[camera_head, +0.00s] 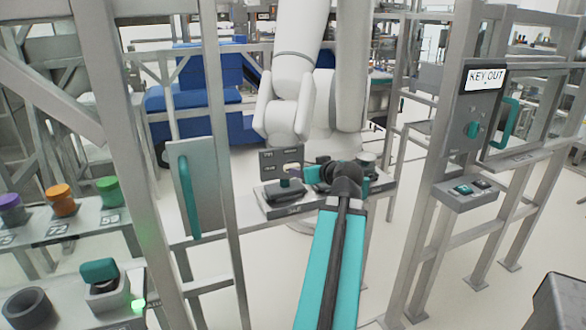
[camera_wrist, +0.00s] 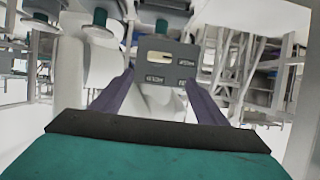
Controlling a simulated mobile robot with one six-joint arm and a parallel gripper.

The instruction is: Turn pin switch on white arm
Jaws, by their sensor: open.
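A grey switch plate (camera_head: 281,164) with small labels and a slot stands in front of the white arm (camera_head: 293,70), above the bench. The plate (camera_wrist: 166,65) also shows in the wrist view, with a pale pin in its dark slot. My gripper (camera_wrist: 158,100) is open, its two purple fingers apart on either side of the lower part of the plate's outline. The plate appears to lie beyond the fingertips, and I see no contact. In the head view my teal arm reaches up to the right of the plate, and the fingers are mostly hidden there.
A dark block with a teal knob (camera_head: 285,189) sits on the bench close below the plate. A grey frame post (camera_head: 220,150) stands left, and a key panel (camera_head: 472,105) right. Coloured knobs (camera_head: 61,198) line a left shelf.

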